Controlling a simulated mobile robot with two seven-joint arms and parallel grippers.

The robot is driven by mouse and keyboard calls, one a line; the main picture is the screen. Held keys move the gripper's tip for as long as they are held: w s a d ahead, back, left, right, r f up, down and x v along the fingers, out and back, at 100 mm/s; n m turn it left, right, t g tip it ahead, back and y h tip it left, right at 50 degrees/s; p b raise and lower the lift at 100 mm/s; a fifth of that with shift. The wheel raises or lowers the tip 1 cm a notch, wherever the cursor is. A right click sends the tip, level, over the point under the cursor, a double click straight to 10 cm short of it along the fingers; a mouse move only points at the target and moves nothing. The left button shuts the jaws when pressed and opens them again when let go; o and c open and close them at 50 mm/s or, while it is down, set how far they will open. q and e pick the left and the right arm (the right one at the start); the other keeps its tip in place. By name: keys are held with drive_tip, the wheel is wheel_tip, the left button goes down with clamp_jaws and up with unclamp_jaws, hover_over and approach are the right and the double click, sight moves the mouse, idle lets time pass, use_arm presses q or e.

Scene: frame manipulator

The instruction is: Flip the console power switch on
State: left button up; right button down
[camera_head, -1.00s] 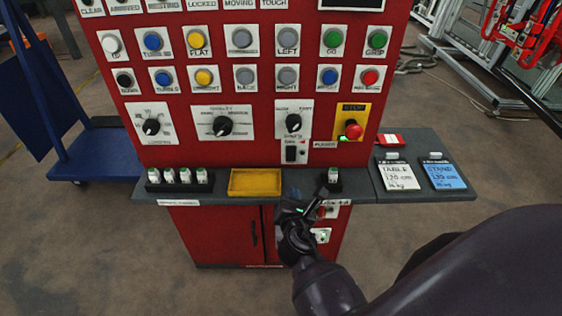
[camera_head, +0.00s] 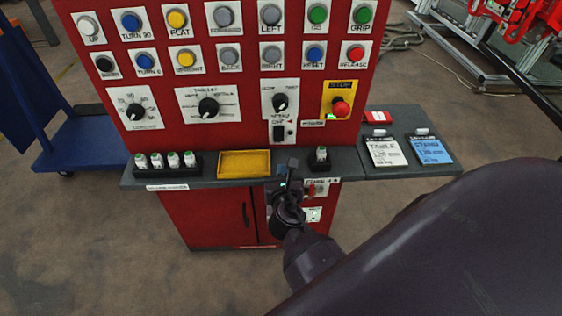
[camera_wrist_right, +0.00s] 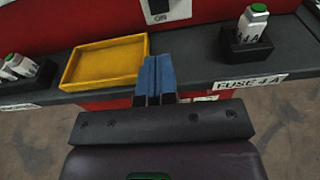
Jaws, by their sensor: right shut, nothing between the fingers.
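The red console (camera_head: 250,80) stands in front of me. A small black rocker switch (camera_head: 279,132) sits on a white plate under the right-hand knob, just above the shelf. It also shows, cut off by the top edge, in the right wrist view (camera_wrist_right: 158,5), with "ON" printed below it. Which way the rocker is tipped is too small to tell. My right gripper (camera_head: 292,166) is shut and empty at the front edge of the shelf, below and apart from the switch. Its blue fingers (camera_wrist_right: 154,78) are together in the wrist view. My left gripper is not in view.
The grey shelf (camera_head: 220,175) carries a yellow tray (camera_head: 244,164), a black holder with several fuses (camera_head: 172,161) on the left, and a single fuse (camera_head: 321,155) right of my gripper. The red stop button (camera_head: 341,109) is up and right of the switch.

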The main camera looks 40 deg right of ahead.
sight(280, 139)
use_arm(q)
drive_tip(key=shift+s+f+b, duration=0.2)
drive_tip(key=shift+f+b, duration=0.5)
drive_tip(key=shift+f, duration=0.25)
use_arm(e)
drive_tip(key=x, duration=1.3)
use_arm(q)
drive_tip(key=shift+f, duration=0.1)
